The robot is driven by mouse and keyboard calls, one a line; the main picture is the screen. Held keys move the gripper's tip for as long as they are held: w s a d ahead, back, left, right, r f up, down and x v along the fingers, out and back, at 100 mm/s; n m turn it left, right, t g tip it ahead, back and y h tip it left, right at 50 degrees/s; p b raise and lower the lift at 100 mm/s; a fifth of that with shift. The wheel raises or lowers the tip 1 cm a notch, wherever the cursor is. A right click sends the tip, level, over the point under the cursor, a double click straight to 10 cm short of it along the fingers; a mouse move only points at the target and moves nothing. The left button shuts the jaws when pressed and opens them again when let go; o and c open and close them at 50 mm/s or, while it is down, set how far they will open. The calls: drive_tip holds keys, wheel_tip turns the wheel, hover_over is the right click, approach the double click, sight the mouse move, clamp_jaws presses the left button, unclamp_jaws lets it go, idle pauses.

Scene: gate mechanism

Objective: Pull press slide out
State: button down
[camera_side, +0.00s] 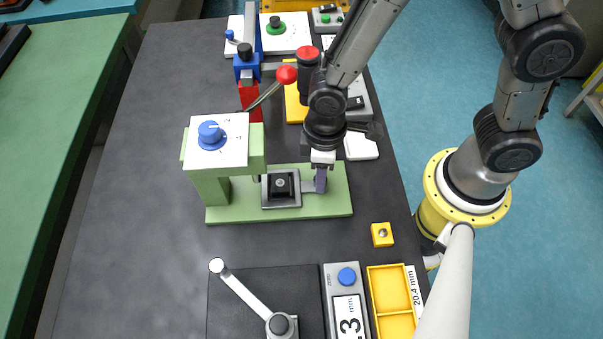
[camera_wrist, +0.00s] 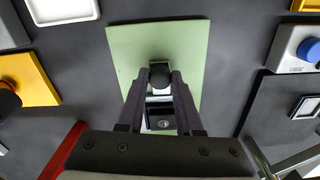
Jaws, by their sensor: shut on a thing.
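The press is a green frame with an overhanging head (camera_side: 222,150) on a green base plate (camera_side: 334,204), which also shows in the wrist view (camera_wrist: 122,45). Its slide is a grey metal tray (camera_side: 281,201) with a black block in it, on the base to the right of the column. A narrow grey bar (camera_side: 308,186) runs from the tray's right side to my gripper (camera_side: 320,184). The fingers hide the knob in the side view.
A lever with a red ball (camera_side: 286,75) and a red button post (camera_side: 308,58) stand close behind my gripper. A yellow block (camera_side: 382,235) sits to the front right. A crank (camera_side: 240,290) and yellow tray (camera_side: 368,295) lie in front. The table left of the press is clear.

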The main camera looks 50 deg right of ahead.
drive_tip(key=s+d, duration=0.6)
drive_tip(key=c, duration=0.6)
unclamp_jaws()
drive_tip(key=shift+o, duration=0.2)
drive_tip(key=shift+r, duration=0.6)
wheel_tip(320, 180, up, 13)
drive_tip(key=shift+f, duration=0.15)
